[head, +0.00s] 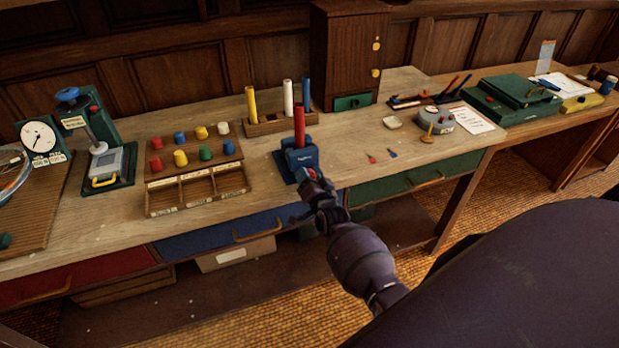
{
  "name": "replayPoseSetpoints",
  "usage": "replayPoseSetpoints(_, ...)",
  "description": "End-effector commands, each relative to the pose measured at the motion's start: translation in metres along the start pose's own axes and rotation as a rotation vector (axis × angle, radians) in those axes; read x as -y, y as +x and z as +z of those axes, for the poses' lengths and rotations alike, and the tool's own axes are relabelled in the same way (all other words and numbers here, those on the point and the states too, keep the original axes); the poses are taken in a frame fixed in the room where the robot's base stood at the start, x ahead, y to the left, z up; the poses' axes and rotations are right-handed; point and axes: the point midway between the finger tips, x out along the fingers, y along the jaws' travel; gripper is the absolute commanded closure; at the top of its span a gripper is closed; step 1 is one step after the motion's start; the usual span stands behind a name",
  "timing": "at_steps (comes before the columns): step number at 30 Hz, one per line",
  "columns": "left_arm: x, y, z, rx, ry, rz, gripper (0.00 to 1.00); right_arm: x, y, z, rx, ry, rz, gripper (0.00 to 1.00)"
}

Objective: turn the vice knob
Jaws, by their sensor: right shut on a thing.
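The blue vice (300,157) stands near the front edge of the workbench, with a red rod (299,125) upright in it. The vice knob (313,174) shows as a small red part at the vice's front, mostly hidden by my right gripper. My right gripper (316,183) reaches in from the lower right and is shut on the knob. Its fingertips are small and dark, so the exact grip is hard to see. My left gripper is out of view.
Left of the vice is a wooden tray (195,202) with coloured pegs. Behind it, a rack (264,127) holds several upright rods. A blue drawer (207,237) and a green drawer (390,188) sit below the bench top. Small pointed pieces (371,158) lie to the right.

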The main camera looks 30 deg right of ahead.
Motion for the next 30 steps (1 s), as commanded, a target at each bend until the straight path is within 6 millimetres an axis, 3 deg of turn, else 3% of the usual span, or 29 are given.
replayPoseSetpoints(30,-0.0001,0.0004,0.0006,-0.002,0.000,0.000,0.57,0.0010,-0.0004,0.0017,0.001,-0.965,0.001,0.74)
